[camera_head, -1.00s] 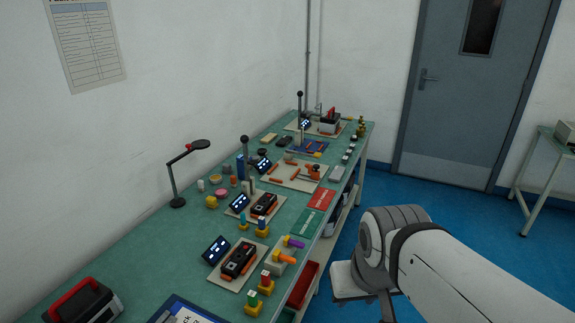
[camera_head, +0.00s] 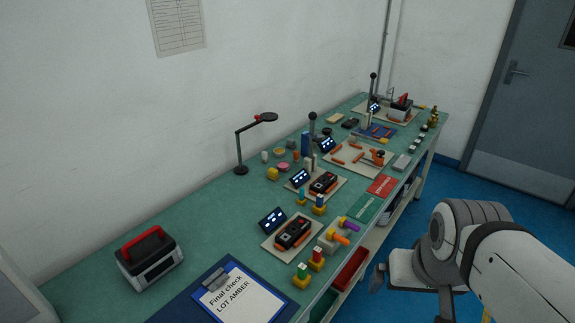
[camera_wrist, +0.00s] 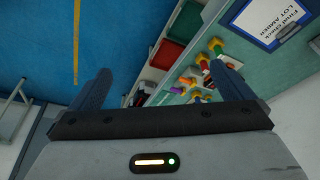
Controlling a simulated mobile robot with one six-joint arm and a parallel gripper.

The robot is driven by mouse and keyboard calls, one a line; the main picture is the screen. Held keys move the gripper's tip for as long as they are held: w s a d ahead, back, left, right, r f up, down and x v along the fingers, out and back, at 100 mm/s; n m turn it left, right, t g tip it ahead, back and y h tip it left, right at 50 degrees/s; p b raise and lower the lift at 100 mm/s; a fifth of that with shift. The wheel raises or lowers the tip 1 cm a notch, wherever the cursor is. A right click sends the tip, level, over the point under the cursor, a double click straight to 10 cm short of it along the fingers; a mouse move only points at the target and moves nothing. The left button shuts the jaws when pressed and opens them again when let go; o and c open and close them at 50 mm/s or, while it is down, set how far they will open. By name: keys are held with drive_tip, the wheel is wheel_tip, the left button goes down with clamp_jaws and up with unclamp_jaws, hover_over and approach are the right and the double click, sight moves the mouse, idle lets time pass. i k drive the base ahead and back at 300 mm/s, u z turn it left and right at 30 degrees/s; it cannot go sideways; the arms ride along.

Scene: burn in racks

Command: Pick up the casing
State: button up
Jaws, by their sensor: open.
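Two black casings with orange edges sit on pale boards on the green bench: a nearer one (camera_head: 294,233) and a farther one (camera_head: 323,183). I cannot tell which of them is the task's casing. My gripper (camera_wrist: 160,84) is open and empty in the wrist view, its two dark fingers wide apart. It is off the bench's front side, apart from both casings. The wrist view shows the bench edge and small coloured parts beyond the fingers, but no casing clearly.
A desk lamp (camera_head: 241,150) is at the wall side. Colour-topped yellow holders (camera_head: 302,276) stand near the front edge. A red bin (camera_head: 351,268) is below. Blue floor is clear.

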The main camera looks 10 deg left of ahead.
sight(145, 260)
drive_tip(key=u, duration=1.8)
drive_tip(key=k, duration=1.05)
drive_tip(key=z, duration=0.4)
drive_tip(key=i, duration=1.55)
drive_tip(key=u, duration=0.6)
